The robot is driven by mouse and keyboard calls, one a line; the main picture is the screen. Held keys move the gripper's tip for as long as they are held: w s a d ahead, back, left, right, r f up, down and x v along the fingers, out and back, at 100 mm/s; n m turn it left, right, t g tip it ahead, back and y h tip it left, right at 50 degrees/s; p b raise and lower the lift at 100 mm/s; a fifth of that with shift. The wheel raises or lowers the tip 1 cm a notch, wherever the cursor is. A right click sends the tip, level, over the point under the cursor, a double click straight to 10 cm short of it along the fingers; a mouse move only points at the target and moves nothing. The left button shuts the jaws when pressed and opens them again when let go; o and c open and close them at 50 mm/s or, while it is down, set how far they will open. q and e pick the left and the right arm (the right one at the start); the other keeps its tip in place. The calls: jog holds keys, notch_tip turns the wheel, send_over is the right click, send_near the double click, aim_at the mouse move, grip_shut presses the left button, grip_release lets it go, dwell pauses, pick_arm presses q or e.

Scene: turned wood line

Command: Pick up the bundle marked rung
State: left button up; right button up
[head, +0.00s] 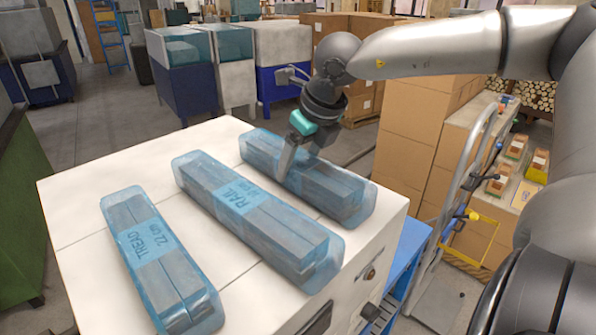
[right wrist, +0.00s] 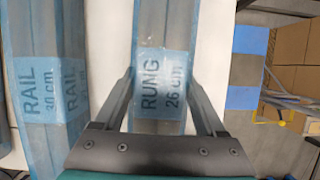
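The bundle marked RUNG (head: 345,192) lies on the white top, the rightmost of three blue-wrapped wood bundles in the head view. In the right wrist view its label (right wrist: 163,82) reads RUNG 26 cm and sits between my fingers. My right gripper (head: 292,160) is low over the bundle and hides part of it. Its two fingers (right wrist: 161,75) are open, one on each side of the bundle, with tips near its edges. Contact cannot be told. My left gripper is not in view.
The RAIL bundle (head: 245,215) lies just left of the RUNG bundle, and the TREAD bundle (head: 155,255) further left. The white top (head: 85,190) has bare strips between them. A hand truck (head: 455,195) and cardboard boxes (head: 415,130) stand to the right.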

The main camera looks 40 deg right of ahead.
grip_shut()
dwell(0.3)
jog(key=shift+r, duration=0.15)
